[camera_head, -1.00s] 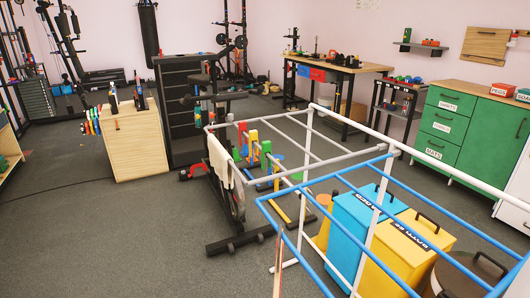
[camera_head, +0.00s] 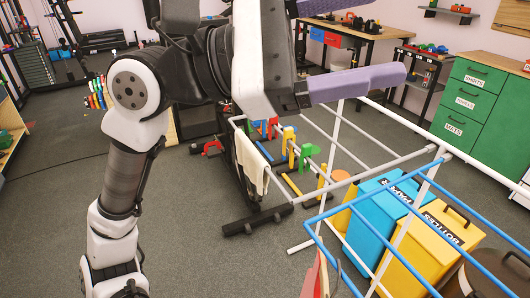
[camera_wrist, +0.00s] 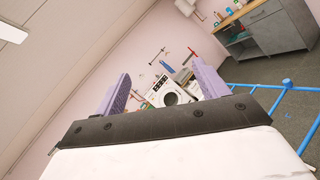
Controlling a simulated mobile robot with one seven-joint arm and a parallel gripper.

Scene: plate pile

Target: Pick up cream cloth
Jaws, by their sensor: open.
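The cream cloth (camera_head: 251,163) hangs over the left end of the grey rail of the drying rack (camera_head: 398,160) in the head view. It drapes downward. Part of the rack's left end is close beneath my arm in the picture. My gripper (camera_head: 368,40) is raised at the top of the head view, above and to the right of the cloth in the picture, with purple fingers spread and nothing between them. It also shows in the wrist view (camera_wrist: 162,75), open and empty, facing the far wall and a washing machine. The cloth is not in the wrist view.
A blue bin (camera_head: 375,214) and a yellow bin (camera_head: 437,246) stand under the rack's blue rails.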

